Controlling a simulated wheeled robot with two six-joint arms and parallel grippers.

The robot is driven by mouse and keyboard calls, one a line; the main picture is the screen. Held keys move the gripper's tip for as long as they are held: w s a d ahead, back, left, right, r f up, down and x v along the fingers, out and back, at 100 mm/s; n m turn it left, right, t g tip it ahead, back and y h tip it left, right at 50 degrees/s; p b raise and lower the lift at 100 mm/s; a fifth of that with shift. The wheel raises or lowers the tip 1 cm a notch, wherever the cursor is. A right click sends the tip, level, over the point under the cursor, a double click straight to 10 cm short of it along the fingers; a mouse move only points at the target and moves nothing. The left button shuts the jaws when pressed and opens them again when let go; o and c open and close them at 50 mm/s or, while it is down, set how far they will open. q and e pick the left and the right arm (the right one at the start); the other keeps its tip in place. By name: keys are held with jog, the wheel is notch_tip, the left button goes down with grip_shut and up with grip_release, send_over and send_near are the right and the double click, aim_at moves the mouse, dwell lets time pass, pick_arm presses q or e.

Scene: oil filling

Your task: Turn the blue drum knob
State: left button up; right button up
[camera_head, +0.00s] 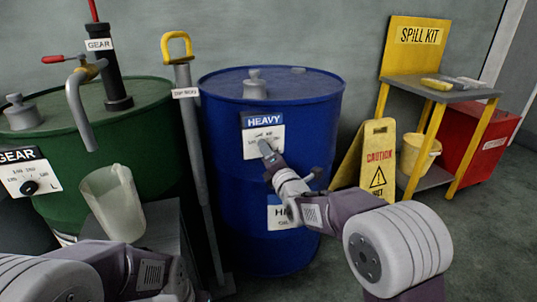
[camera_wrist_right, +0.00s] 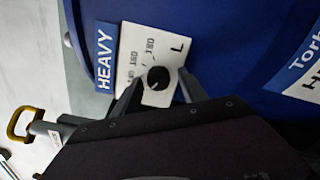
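The blue drum (camera_head: 255,190) stands upright in the middle of the head view. Its label, marked HEAVY, has a white dial plate (camera_wrist_right: 172,45) with printed numbers and an L. The black knob (camera_wrist_right: 157,78) sits on this plate and shows a light pointer mark. My right gripper (camera_wrist_right: 160,78) is open, with one finger on each side of the knob and a visible gap to each. In the head view my right gripper (camera_head: 266,150) covers the knob. My left arm is at the lower left; its fingers are not in view.
A green drum (camera_head: 130,135) with a pump and its own knob (camera_head: 30,187) stands left. A clear jug (camera_head: 113,203) is in front of it. A grey pole with a yellow handle (camera_head: 177,45) stands between the drums. A caution sign (camera_head: 378,150) and spill-kit stand (camera_head: 455,95) are right.

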jog(key=p+v, duration=0.2)
jog(key=v, duration=0.7)
jog(key=shift+p, duration=0.35)
